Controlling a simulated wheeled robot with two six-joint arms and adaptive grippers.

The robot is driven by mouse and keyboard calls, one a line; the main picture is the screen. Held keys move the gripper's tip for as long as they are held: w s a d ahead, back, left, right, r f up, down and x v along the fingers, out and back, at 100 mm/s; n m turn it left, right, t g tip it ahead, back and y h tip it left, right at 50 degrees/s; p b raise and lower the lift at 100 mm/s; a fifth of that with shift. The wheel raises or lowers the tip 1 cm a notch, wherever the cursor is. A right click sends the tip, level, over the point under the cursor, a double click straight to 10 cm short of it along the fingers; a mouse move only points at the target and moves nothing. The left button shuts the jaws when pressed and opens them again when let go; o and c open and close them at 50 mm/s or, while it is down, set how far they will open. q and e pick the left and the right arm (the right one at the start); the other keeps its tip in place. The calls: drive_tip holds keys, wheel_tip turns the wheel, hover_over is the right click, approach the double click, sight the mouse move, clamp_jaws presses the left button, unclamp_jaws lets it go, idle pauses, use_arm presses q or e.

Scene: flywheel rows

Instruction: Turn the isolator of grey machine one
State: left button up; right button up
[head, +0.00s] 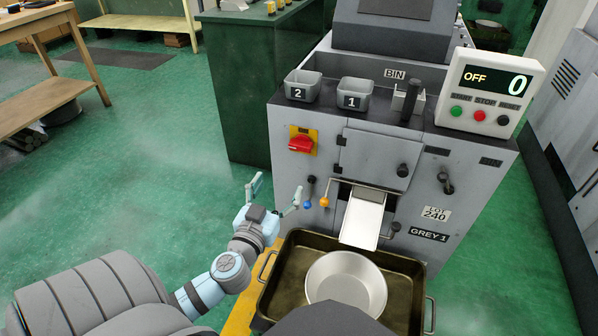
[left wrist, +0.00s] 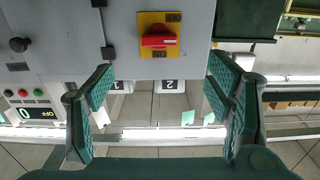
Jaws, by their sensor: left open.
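The grey machine labelled GREY 1 (head: 430,235) stands right of centre in the head view. Its isolator (head: 301,144) is a red handle on a yellow plate, at the left of the machine's front. In the left wrist view the isolator (left wrist: 159,40) is at the top centre, with the red handle lying across the plate. My left gripper (head: 274,190) is open and empty, apart from the machine and below and left of the isolator. In the left wrist view the open fingers (left wrist: 160,90) stand wide apart, with the isolator above the gap. My right gripper is not seen.
A display box (head: 490,92) reading OFF and 0 sits on the machine's right. Bins 2 (head: 302,88) and 1 (head: 354,95) stand on top. A tray (head: 290,255) with a round pan (head: 346,280) lies below the chute.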

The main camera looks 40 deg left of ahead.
sight(299, 149)
use_arm(q)
drive_tip(key=x, duration=1.4)
drive_tip(key=shift+w+r, duration=0.2)
drive_tip(key=shift+r, duration=0.2)
drive_tip(key=c, duration=1.2)
drive_tip(key=shift+o, duration=0.2)
